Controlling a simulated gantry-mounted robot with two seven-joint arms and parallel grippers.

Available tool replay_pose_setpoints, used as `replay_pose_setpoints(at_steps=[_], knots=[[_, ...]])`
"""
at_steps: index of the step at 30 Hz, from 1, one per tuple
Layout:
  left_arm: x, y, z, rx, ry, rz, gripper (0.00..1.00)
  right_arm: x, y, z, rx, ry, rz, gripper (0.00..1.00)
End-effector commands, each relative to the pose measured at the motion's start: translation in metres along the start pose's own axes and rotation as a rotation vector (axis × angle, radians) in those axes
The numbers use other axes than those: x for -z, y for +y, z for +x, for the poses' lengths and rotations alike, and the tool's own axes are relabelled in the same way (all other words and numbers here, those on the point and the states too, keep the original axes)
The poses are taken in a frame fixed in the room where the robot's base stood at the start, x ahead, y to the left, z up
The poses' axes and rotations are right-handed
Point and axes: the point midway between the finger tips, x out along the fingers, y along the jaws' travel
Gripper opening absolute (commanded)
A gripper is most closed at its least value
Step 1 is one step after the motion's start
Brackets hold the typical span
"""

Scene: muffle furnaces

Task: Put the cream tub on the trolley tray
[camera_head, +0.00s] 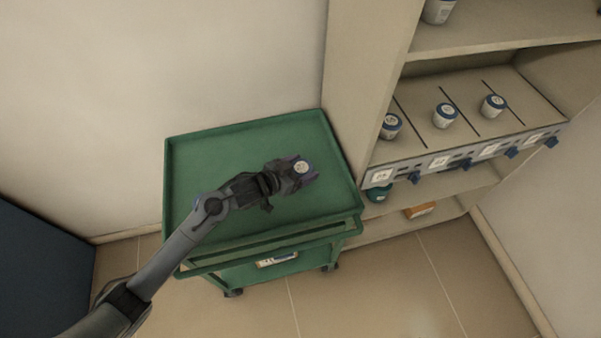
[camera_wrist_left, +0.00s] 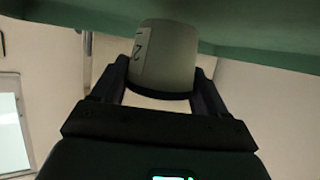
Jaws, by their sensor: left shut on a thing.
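My left gripper (camera_head: 300,172) is shut on the tub. In the left wrist view the tub (camera_wrist_left: 168,58) sits between the two fingers, with a printed "2" on its side. The green tray (camera_wrist_left: 265,32) shows beyond it there. I cannot tell whether the tub's base touches the tray. My right gripper is in neither view.
A shelf unit (camera_head: 350,80) stands right of the trolley. Its divided shelf holds similar tubs (camera_head: 391,126), (camera_head: 445,114) and (camera_head: 493,105), with labels and blue clips along its front edge. A teal container (camera_head: 379,192) and an orange box (camera_head: 420,210) are lower. The tray's left part is clear.

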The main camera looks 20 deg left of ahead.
Motion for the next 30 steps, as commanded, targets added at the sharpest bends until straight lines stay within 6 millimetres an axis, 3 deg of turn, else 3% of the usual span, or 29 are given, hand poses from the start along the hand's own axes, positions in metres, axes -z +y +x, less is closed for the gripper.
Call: replay_pose_setpoints(at_steps=[4,17,18,21,23,30], knots=[[-0.016,-0.001,0.007,0.001,0.002,0.000,0.39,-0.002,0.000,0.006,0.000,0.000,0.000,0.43],[-0.019,-0.001,0.008,0.001,0.002,0.000,0.39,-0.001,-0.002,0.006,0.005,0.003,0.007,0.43],[-0.020,-0.001,0.008,0.001,0.001,0.000,0.77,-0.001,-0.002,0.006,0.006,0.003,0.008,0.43],[-0.019,-0.001,0.008,0.001,0.001,0.000,0.92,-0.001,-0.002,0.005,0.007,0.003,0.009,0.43],[-0.019,-0.001,0.008,0.001,0.001,0.001,1.00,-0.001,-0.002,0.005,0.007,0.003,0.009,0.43],[-0.019,-0.001,0.008,0.001,0.001,0.001,1.00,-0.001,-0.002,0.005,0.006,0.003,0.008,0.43]])
